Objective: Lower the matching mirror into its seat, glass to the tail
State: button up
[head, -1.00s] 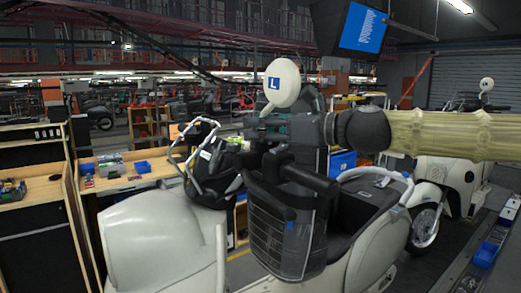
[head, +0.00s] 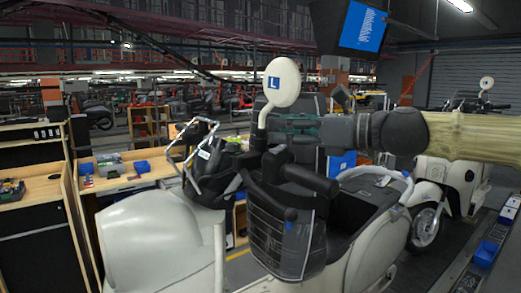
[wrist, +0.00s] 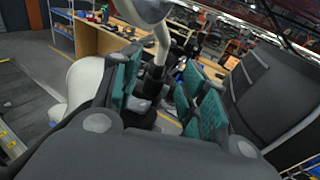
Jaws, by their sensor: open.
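The mirror (head: 282,82) has a round cream shell with a blue L label facing the head camera; its glass is hidden. Its curved cream stem (head: 261,121) runs down to the black handlebar area of the cream scooter (head: 165,240). In the wrist view the stem (wrist: 162,45) ends in a black collar (wrist: 150,88) in the handlebar area; I cannot tell how deep it sits. My gripper (head: 288,124) is open just right of the stem in the head view. In the wrist view my gripper (wrist: 163,80) has its green pads apart on either side of the stem.
A black handlebar grip (head: 310,178) and a dark mesh-like box (head: 285,232) are below my gripper. A wooden workbench (head: 125,180) stands at the left. Another cream scooter (head: 445,185) with an L-labelled mirror is at the right. A screen (head: 362,27) hangs above.

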jog(key=shift+v, duration=1.1)
jog(key=v, duration=0.3)
jog(key=shift+s+d+r, duration=0.25)
jog(key=shift+s+d, duration=0.05)
jog(key=shift+s, duration=0.05)
